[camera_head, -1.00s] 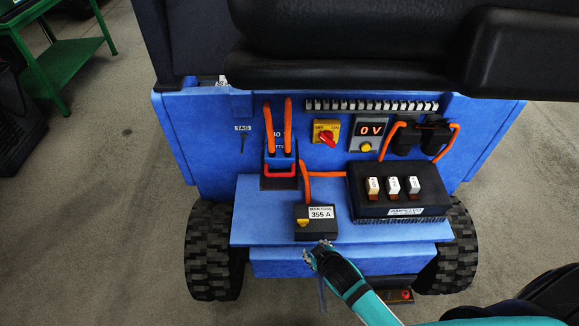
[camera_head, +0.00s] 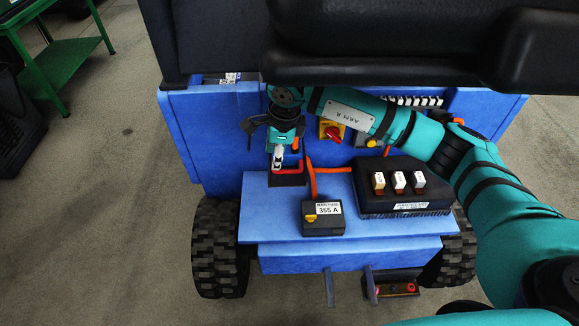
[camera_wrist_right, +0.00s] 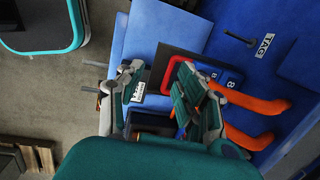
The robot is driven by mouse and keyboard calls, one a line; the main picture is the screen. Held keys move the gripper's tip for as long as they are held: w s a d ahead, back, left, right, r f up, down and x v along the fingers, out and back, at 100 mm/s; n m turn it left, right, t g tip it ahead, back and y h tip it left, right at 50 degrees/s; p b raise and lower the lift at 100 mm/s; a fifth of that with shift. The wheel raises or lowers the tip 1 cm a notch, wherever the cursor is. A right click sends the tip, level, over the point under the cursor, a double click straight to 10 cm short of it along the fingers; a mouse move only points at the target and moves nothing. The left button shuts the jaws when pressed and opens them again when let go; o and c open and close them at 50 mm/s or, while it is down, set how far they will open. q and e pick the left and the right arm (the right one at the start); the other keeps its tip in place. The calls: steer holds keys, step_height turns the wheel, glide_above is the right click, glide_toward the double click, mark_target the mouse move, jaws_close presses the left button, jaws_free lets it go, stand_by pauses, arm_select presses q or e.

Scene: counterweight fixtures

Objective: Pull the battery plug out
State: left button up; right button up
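The battery plug is a dark connector with a red handle (camera_head: 290,169), seated at the left of the blue truck's rear panel, with orange cables. My right gripper (camera_head: 278,162) is directly over it in the head view and hides most of it. In the right wrist view the fingers of my right gripper (camera_wrist_right: 160,82) are spread apart, with a gap between them. The red handle (camera_wrist_right: 178,68) shows beside the finger on the right there, partly hidden by it. Contact cannot be told. My left gripper is not in view.
The main fuse box (camera_head: 323,222) sits on the blue shelf (camera_head: 270,222), in front of the plug. A black box (camera_head: 405,190) with three small blocks is to its right. A dark overhang is above.

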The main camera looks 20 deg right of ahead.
mark_target(289, 170)
steer(key=shift+h, duration=0.9)
steer(key=w+d+f, duration=0.1)
steer(key=f, duration=0.2)
steer(key=w+d+f+p, duration=0.1)
steer(key=d+f, duration=0.1)
steer(key=f, duration=0.2)
steer(key=w+d+f+p, duration=0.1)
steer(key=f, duration=0.2)
steer(key=shift+w+d+f, duration=0.1)
steer(key=shift+d+f, duration=0.05)
steer(key=shift+f, duration=0.05)
jaws_close()
